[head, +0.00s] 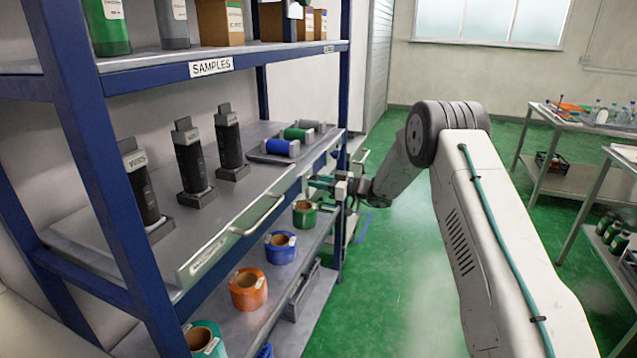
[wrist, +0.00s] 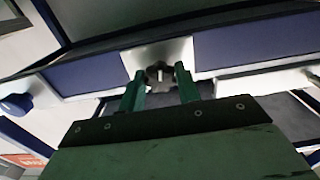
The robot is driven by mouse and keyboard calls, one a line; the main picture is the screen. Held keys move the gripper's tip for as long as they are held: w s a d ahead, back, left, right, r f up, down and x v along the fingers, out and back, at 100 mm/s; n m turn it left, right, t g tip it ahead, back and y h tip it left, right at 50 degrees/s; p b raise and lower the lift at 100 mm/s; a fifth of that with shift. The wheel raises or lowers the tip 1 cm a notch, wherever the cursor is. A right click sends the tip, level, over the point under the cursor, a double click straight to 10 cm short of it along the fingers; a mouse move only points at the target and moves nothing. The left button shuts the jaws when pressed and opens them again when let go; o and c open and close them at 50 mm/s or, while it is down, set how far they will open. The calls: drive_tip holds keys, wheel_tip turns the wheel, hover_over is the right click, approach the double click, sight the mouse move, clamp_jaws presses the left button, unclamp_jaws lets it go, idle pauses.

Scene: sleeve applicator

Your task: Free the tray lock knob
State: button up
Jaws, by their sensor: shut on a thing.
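The tray lock knob (wrist: 157,74) is a dark lobed knob on a pale metal plate, in the upper middle of the wrist view. My gripper (wrist: 158,76) has its two green fingers on either side of the knob, shut on it. In the head view my gripper (head: 322,185) is at the front edge of the middle shelf, near the right blue post. The knob cannot be made out there. The pull-out tray (head: 205,258) has a bar handle and a label on its front, left of my gripper.
Dark upright applicators (head: 190,162) and a small holder with blue and green rolls (head: 283,147) stand on the middle shelf. Coloured tape rolls (head: 280,248) sit on the shelf below. A blue post (head: 344,60) is close to my gripper.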

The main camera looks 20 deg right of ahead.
drive_tip(key=shift+d+f+n, duration=0.1)
drive_tip(key=shift+f+n, duration=0.1)
drive_tip(key=shift+n, duration=0.9)
drive_tip(key=o, duration=1)
drive_tip(key=shift+r, duration=0.1)
drive_tip(key=v, duration=0.7)
drive_tip(key=shift+s+d, duration=0.25)
drive_tip(key=shift+s, duration=0.05)
